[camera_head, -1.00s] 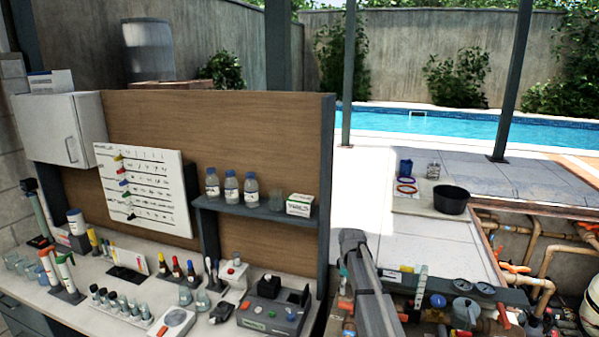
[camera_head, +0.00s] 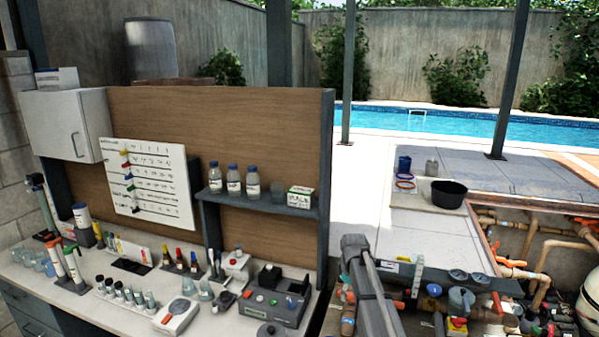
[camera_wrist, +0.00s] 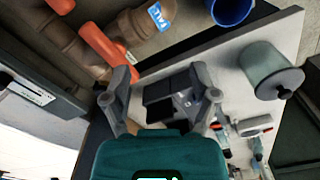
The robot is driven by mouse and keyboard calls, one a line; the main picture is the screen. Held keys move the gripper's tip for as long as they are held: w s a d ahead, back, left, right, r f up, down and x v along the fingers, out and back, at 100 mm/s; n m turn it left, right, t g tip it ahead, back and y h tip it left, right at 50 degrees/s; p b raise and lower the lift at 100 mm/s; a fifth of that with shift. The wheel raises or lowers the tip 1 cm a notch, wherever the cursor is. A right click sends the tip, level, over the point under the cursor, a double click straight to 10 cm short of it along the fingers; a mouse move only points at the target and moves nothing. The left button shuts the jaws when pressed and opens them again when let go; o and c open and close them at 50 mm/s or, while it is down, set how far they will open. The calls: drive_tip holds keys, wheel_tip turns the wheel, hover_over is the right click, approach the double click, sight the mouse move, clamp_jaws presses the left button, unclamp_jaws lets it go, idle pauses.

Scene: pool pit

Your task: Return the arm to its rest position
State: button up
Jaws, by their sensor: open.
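My gripper (camera_wrist: 162,76) shows in the wrist view with its two grey fingers spread apart and nothing between the tips. Below the gap, some way off, is a dark and grey device on the pale bench top (camera_wrist: 278,32). In the head view, a grey link of my arm (camera_head: 372,290) rises at the bottom centre, just right of the bench end. The gripper itself is not visible in the head view.
The bench carries a grey test device (camera_head: 275,298), bottles and vials. A shelf (camera_head: 262,207) holds several bottles. Pipes and valves (camera_head: 520,262) lie right of my arm. The wrist view shows a lidded jar (camera_wrist: 268,72) and a blue container (camera_wrist: 230,10).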

drive_tip(key=s+f+m+b, duration=0.4)
drive_tip(key=s, duration=0.9)
drive_tip(key=s+f+m+b, duration=0.4)
drive_tip(key=s+m, duration=0.1)
drive_tip(key=s, duration=0.8)
drive_tip(key=shift+d+f+b, duration=0.2)
drive_tip(key=shift+f+b, duration=0.1)
drive_tip(key=shift+f, duration=0.1)
drive_tip(key=shift+s, duration=0.1)
